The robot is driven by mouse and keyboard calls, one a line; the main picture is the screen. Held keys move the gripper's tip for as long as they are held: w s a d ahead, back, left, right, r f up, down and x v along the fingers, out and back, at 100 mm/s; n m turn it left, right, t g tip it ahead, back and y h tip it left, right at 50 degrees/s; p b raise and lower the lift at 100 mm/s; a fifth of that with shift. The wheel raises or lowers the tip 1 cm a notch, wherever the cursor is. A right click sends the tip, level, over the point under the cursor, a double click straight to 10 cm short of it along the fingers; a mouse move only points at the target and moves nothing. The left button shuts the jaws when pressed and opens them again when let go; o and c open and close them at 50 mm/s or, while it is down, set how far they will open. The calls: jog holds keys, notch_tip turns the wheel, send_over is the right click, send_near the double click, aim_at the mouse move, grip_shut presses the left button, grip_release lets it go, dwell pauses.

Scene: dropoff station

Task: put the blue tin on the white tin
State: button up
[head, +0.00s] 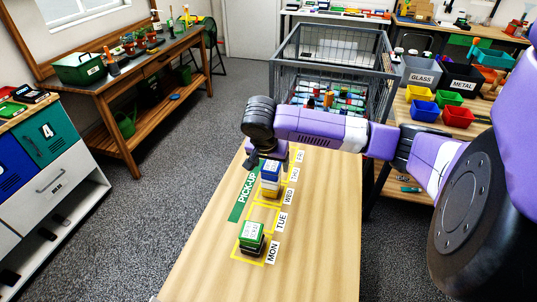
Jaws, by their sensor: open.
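The blue tin (270,170) has a pale label on its top. It sits at the top of a short stack in the WED area of the table. The white tin (270,182) shows directly beneath it, with a yellow tin (270,191) under that. My gripper (272,160) is open and points down at the blue tin from behind and above. The fingertips are small and partly hidden, so I cannot tell whether they touch it.
A green tin (252,233) stands on a dark tin (250,248) in the MON square. The wooden table (310,255) is bare on its right side and front. A green PICK-UP strip (244,190) runs along the left. A wire cage cart (330,65) stands behind the table.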

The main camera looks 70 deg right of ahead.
jog(key=v, duration=1)
jog(key=w+a+n+t+y, duration=0.4)
jog(key=w+a+t+y, duration=0.15)
jog(key=w+a, duration=1.15)
jog(key=w+a+r+n+t+y, duration=0.1)
jog(key=w+a+r+t+y, duration=0.2)
jog(key=a, duration=0.7)
jog(key=w+a+r+n+t, duration=0.1)
jog(key=a+r+t, duration=0.3)
jog(key=a, duration=0.6)
jog(key=s+a+f+n+t+h, duration=0.1)
jog(key=s+f+h, duration=0.1)
jog(key=s+f, duration=0.6)
jog(key=s+a+f+t+h, duration=0.15)
jog(key=s+f, duration=0.25)
jog(key=s, duration=0.8)
jog(key=s+d+n, duration=0.2)
jog(key=s+n, duration=0.3)
jog(key=s, duration=0.3)
jog(key=s+d+r+n, duration=0.1)
jog(key=s+d+n, duration=0.2)
jog(key=s, duration=0.6)
jog(key=shift+s+n+g, duration=0.3)
jog(key=shift+n, duration=0.8)
